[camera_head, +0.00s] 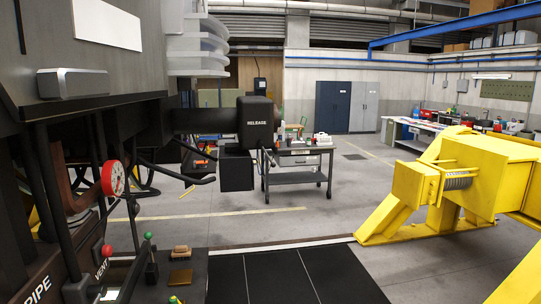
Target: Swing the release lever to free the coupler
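A black block marked RELEASE (257,122) sits at the end of a dark horizontal shank (205,121) that juts out from the railcar (85,80) on the left. Below it is a smaller black box-shaped part (237,172). A thin black bar (175,174) with a bent end runs from the railcar's underside toward that part. I cannot tell for certain whether this bar is the release lever, or whether the coupler is locked. Neither of my grippers shows in the head view.
A round red-rimmed gauge (113,178) and red and green knobs stand at the lower left, near a VENT label. A yellow steel stand (470,175) fills the right. A dark tool cart (297,168) stands behind the coupler. Black floor panels (290,275) and open floor lie in front.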

